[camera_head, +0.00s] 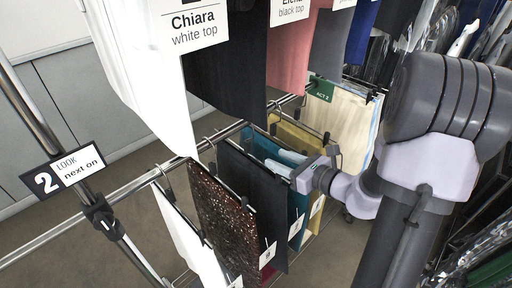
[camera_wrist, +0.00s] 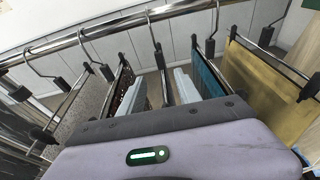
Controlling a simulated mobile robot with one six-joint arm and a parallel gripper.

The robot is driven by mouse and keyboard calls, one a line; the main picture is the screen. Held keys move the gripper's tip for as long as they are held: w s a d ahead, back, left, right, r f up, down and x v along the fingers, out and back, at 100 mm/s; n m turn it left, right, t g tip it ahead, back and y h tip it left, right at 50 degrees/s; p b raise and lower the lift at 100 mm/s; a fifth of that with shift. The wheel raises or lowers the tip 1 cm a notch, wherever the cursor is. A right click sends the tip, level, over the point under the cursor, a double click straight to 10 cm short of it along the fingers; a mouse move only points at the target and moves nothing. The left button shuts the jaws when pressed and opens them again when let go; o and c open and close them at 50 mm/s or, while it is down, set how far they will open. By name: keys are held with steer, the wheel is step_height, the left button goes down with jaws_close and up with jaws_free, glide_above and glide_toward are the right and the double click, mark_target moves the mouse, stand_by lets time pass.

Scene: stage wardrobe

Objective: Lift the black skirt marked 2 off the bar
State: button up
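The black skirt (camera_head: 252,205) hangs from the lower bar (camera_head: 130,187) between the brown sequined skirt and the teal one. A white tag (camera_head: 267,254) is at its lower edge; I cannot read its number surely. My gripper (camera_head: 285,162) is at the skirt's upper right end in the head view. In the wrist view its pale blue fingers (camera_wrist: 160,92) are apart. A dark hanger (camera_wrist: 161,72) stands between them, seemingly the black skirt's. I see no contact. The skirt's cloth is mostly hidden there behind my gripper body.
The sequined skirt (camera_head: 224,220) and teal skirt (camera_head: 298,200) hang close on either side. A white garment (camera_head: 190,240) and a yellow skirt (camera_head: 300,139) hang further out. Tops, including a white top (camera_head: 140,70), hang above. A "LOOK 2" sign (camera_head: 62,171) is at the left post.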

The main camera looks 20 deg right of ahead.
mark_target(249, 147)
steer(key=b+x, duration=0.1)
steer(key=x, duration=1.2)
steer(key=shift+w+a, duration=0.15)
steer(key=shift+w, duration=0.1)
jaws_close()
stand_by(1.0)
steer(key=shift+r+p, duration=1.2)
steer(key=shift+r, duration=0.55)
steer(key=shift+f, duration=0.1)
